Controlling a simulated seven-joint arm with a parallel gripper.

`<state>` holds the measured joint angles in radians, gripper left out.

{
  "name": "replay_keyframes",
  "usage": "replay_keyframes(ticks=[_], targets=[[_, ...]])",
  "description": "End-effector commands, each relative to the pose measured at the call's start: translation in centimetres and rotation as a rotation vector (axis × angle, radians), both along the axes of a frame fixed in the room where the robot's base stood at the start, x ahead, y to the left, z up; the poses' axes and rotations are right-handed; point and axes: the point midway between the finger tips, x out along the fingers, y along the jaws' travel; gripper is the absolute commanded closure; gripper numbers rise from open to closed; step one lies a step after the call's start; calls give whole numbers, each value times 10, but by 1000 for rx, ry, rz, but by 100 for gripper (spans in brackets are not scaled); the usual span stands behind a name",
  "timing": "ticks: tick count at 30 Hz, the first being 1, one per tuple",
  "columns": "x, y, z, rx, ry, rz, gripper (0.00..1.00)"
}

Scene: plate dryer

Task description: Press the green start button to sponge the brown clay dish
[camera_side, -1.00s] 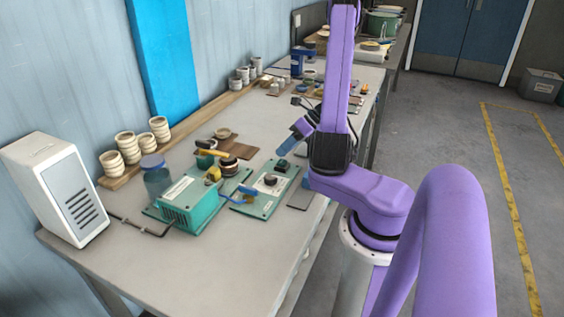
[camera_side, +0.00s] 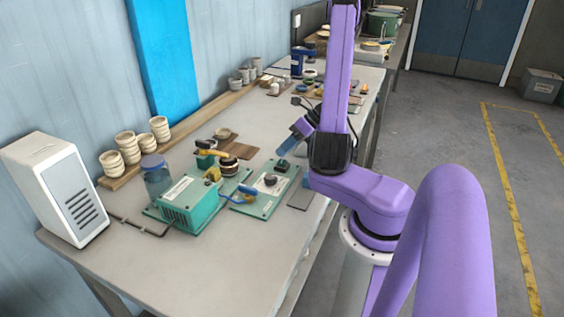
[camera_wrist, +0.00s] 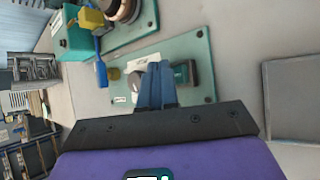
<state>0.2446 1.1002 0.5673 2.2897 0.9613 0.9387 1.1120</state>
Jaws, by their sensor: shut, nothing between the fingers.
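The brown clay dish (camera_side: 229,165) sits on the green machine (camera_side: 190,205), left of the control panel. Its round edge also shows at the top of the wrist view (camera_wrist: 122,8). The green control panel (camera_side: 257,206) lies flat on the bench. On it is a dark block with a green part, which looks like the start button (camera_side: 282,167); it also shows in the wrist view (camera_wrist: 182,76), right beside my fingertips. My gripper (camera_side: 281,152) is shut and empty, its blue fingers pointing down just above that block. In the wrist view the shut fingers (camera_wrist: 155,70) partly cover the panel. I cannot tell whether they touch the button.
A blue-handled lever (camera_side: 245,197) and a dark knob (camera_side: 270,180) are at the panel's left and middle. A white vented box (camera_side: 62,190) and a jar (camera_side: 157,180) stand to the left. A grey flat pad (camera_side: 300,199) lies right of the panel.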

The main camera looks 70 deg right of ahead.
Motion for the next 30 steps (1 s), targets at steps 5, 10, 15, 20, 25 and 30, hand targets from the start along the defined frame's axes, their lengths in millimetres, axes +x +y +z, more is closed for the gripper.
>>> replay_keyframes(ticks=[5,10,15,20,25,30], targets=[[0,0,0,0,0,0,100],[0,0,0,0,0,0,100],[0,0,0,0,0,0,100],[0,0,-1,1,0,-1,100],[0,0,-6,2,-1,1,100],[0,0,-9,0,0,0,100]])
